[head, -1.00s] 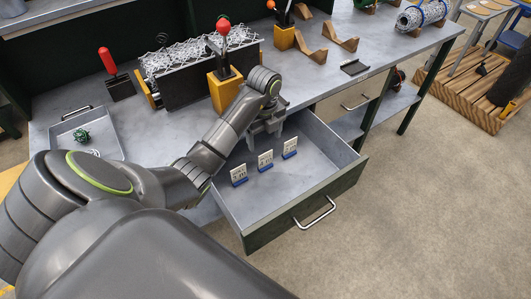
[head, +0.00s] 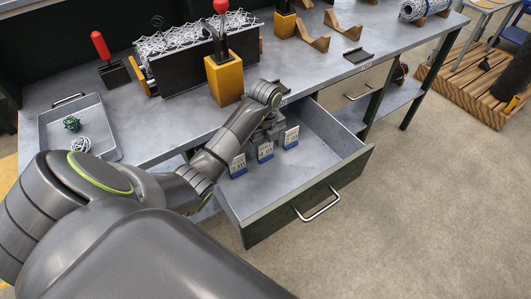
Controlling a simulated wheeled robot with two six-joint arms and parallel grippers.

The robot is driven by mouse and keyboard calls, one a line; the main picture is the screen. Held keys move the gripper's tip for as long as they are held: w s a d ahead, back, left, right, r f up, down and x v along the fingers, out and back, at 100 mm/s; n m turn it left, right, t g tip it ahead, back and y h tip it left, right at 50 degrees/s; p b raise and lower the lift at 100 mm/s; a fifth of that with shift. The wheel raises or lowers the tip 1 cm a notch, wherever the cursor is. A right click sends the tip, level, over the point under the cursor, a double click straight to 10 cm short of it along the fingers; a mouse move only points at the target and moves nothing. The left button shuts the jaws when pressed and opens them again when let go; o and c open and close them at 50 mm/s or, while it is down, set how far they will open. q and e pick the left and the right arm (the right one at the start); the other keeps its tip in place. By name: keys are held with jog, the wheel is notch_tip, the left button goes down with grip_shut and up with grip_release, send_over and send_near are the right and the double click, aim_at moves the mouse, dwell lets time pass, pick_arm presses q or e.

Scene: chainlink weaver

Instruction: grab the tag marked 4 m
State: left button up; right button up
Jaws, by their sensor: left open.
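Three small white tags with blue bases stand in a row in the open drawer (head: 318,175): a left tag (head: 238,165), a middle tag (head: 265,152) and a right tag (head: 291,137). Their printing is too small to read, so I cannot tell which one is marked 4 m. My left gripper (head: 268,138) reaches into the drawer just behind the middle tag, pointing down. Its fingers are open and partly hidden by the tags. I cannot tell whether it touches one. My right gripper is not in view.
The grey workbench (head: 190,115) carries a yellow block (head: 224,78), a black holder with wire mesh (head: 190,60) and a tray (head: 110,145) with two small wire balls. The drawer's right side is empty.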

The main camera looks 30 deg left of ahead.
pick_arm(q)
jog(key=shift+c, duration=0.3)
jog(key=c, duration=1)
